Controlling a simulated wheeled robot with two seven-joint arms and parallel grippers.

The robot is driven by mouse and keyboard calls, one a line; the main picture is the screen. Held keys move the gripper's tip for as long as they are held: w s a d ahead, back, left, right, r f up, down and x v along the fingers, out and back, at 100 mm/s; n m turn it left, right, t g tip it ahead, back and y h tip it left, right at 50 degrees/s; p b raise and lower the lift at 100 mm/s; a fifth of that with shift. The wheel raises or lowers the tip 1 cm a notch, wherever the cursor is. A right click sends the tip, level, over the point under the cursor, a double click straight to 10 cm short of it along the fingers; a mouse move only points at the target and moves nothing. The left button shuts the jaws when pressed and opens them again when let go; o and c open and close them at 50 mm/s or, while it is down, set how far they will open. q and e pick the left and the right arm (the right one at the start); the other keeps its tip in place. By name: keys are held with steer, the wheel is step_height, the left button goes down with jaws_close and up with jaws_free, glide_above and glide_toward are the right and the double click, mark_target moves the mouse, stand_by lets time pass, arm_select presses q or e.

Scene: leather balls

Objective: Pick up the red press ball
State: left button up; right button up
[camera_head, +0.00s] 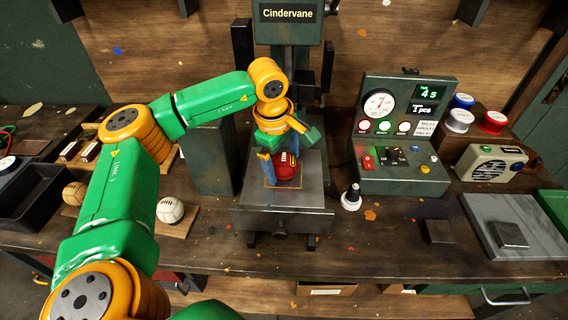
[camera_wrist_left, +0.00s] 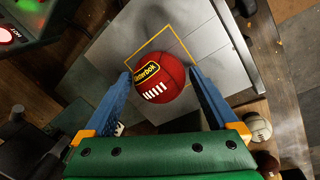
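The red press ball (camera_head: 287,167) sits on the grey plate of the press (camera_head: 311,199), over a yellow square outline. It has white stitching and a dark label with yellow lettering, clear in the left wrist view (camera_wrist_left: 160,80). My left gripper (camera_head: 277,164) reaches down over the ball from above. Its blue fingers stand on either side of the ball in the left wrist view (camera_wrist_left: 161,76), open, with the ball partly between the tips. I cannot tell whether a fingertip touches it. My right gripper is out of view.
The press column rises behind the ball. A control box (camera_head: 400,145) with gauge and buttons stands to the right, and a small white-based tool (camera_head: 351,198) is near it. A white ball (camera_head: 170,210) and a brown ball (camera_head: 75,193) lie to the left.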

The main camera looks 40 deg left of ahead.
arm_select(q)
steer(key=shift+r, duration=0.1)
steer(key=c, duration=1.2)
